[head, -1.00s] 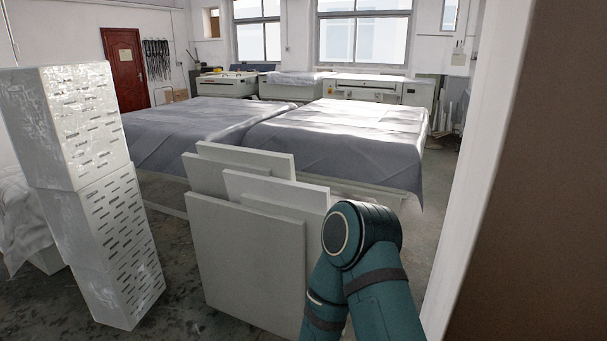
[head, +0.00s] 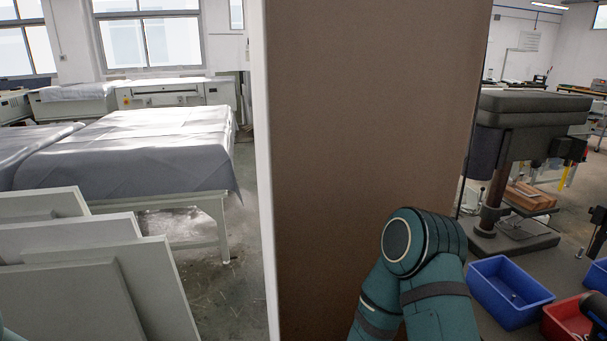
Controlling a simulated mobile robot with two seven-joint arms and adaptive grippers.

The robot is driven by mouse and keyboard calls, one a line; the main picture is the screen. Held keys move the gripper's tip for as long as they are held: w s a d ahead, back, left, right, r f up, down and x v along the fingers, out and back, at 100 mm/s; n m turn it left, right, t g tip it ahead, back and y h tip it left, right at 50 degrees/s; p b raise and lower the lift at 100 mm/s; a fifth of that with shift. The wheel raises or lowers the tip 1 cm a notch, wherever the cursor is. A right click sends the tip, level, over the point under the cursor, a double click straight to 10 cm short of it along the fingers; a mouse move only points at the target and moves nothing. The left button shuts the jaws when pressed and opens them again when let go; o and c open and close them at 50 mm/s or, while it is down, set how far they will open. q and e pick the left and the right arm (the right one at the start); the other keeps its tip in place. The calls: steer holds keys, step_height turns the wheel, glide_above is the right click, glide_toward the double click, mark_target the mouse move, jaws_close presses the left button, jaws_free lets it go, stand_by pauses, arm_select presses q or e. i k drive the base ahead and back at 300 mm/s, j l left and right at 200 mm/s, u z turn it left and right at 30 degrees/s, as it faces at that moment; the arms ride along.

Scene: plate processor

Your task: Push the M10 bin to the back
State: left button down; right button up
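Part of another blue bin (head: 598,274) shows at the right edge. I cannot read a label on any of them, so I cannot tell which is the M10 bin. My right arm's teal elbow is in front of the brown panel, left of the bins.
A tall brown panel (head: 370,130) with a white edge splits the view. A drill press (head: 530,125) stands behind the bins, with a wooden block (head: 529,196) by its base. White boards (head: 105,280) lean at the lower left. A cloth-covered table (head: 150,150) stands behind them.

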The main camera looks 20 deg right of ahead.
mark_target(492, 282)
steer(key=i+l+z, duration=0.15)
steer(key=z, duration=1.45)
